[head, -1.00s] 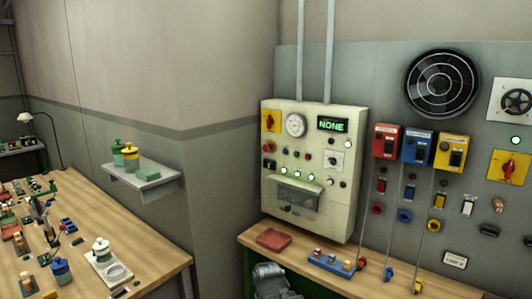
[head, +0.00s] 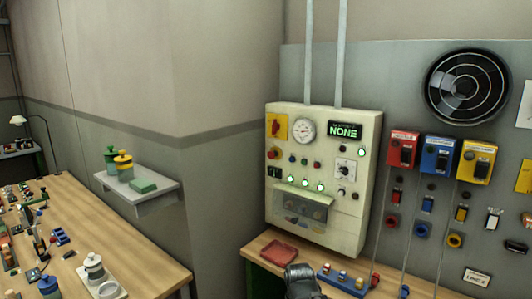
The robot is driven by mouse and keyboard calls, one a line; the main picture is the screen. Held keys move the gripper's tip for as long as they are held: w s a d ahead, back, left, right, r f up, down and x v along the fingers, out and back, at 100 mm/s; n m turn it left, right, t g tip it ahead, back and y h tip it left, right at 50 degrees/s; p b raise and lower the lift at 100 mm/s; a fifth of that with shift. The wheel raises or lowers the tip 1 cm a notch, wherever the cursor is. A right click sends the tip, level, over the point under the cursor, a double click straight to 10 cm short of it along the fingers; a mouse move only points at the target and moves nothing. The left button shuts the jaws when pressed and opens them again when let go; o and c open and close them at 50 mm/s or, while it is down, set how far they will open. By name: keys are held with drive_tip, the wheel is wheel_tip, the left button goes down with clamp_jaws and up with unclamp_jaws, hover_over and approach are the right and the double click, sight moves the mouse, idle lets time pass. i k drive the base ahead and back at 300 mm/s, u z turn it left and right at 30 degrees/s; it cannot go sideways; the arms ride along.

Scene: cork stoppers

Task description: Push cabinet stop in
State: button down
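The cream control cabinet (head: 354,217) hangs on the grey wall near the middle of the head view. A red mushroom-like button (head: 272,153) sits on its left side, below a red rotary switch on a yellow plate (head: 276,127). Small red and dark buttons (head: 304,161) sit in a row to its right. I cannot read which is labelled stop. The dark part at the bottom edge looks like the end of my arm with my gripper (head: 302,282). It is below the cabinet and apart from it. Its fingers cannot be made out.
A wooden bench (head: 262,245) under the cabinet holds a red tray (head: 278,249) and a blue rack (head: 340,284). Red, blue and yellow switch boxes (head: 437,157) hang to the right. A cluttered table (head: 130,240) and a wall shelf (head: 160,200) are at left.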

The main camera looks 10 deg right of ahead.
sight(271, 155)
drive_tip(key=i, duration=0.75)
drive_tip(key=u, duration=2.95)
drive_tip(key=k, duration=0.95)
drive_tip(key=z, duration=1.15)
drive_tip(key=i, duration=0.5)
